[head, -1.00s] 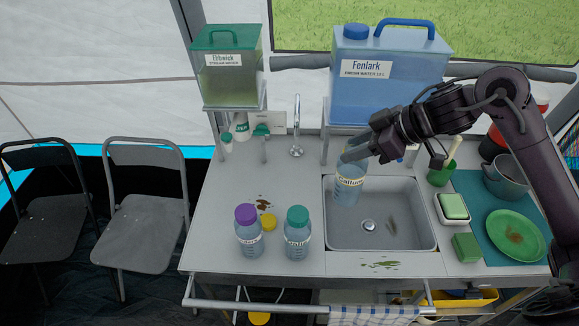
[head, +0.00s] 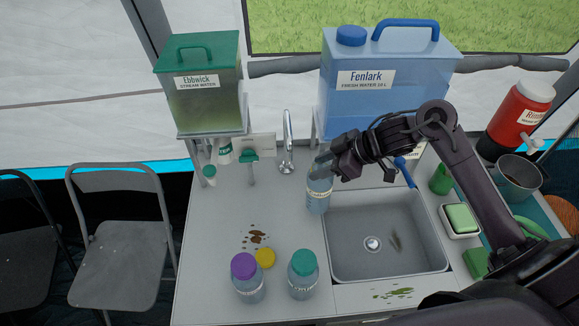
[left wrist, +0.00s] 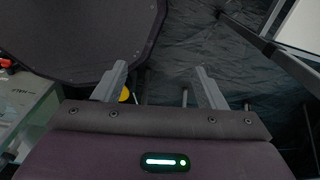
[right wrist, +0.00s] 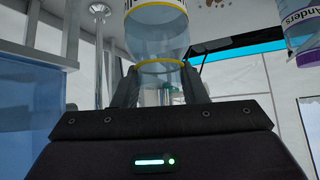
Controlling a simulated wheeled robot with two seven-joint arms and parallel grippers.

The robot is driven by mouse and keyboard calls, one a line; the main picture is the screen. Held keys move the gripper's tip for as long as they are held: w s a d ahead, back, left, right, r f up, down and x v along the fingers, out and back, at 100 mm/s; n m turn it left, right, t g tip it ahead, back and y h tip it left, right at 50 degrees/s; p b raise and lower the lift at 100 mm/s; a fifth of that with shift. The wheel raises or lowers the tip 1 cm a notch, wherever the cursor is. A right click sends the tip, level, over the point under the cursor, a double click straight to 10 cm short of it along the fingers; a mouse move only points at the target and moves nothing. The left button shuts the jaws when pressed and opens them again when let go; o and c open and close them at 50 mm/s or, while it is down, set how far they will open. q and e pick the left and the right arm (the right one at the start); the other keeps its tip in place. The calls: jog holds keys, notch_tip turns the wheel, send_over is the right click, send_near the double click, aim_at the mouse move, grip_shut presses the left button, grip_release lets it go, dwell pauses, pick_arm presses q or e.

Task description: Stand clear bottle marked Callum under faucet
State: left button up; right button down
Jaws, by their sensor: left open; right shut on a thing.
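The clear bottle (head: 319,197) is upright in my right gripper (head: 322,166), whose fingers close around its upper part and hide its top. Its pale label is too small to read now. The bottle is by the sink's back left corner, right of and in front of the silver faucet (head: 287,150); I cannot tell whether its base touches the counter. In the right wrist view the bottle (right wrist: 157,38) shows a yellow ring between the fingers. My left gripper (left wrist: 160,78) is open and empty in the left wrist view, away from the counter.
A purple-capped bottle (head: 248,287) and a teal-capped bottle (head: 302,280) stand at the counter front, near a yellow lid (head: 265,258). The sink (head: 345,262) is empty of dishes. The Ebbwick tank (head: 200,100) and Fenlark tank (head: 350,105) stand raised behind.

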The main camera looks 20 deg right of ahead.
jog(key=x, duration=0.1)
jog(key=p+x, duration=0.1)
jog(key=x, duration=0.2)
jog(key=shift+w+a+r, duration=0.2)
jog(key=shift+w+a, duration=0.2)
jog(key=shift+a, duration=0.05)
pick_arm(q)
jog(key=w+r+p, duration=0.1)
jog(key=r, duration=0.1)
jog(key=w+r+p, duration=0.1)
jog(key=shift+w+r, duration=0.2)
jog(key=shift+r, duration=0.15)
pick_arm(e)
jog(key=w+a, duration=0.1)
jog(key=w+a+f, duration=0.1)
jog(key=a, duration=0.1)
jog(key=shift+w+f, duration=0.15)
jog(key=shift+w, duration=0.2)
pick_arm(q)
jog(key=shift+d, duration=0.1)
pick_arm(e)
jog(key=c, duration=0.9)
grip_release()
pick_arm(q)
jog(key=shift+w, duration=0.2)
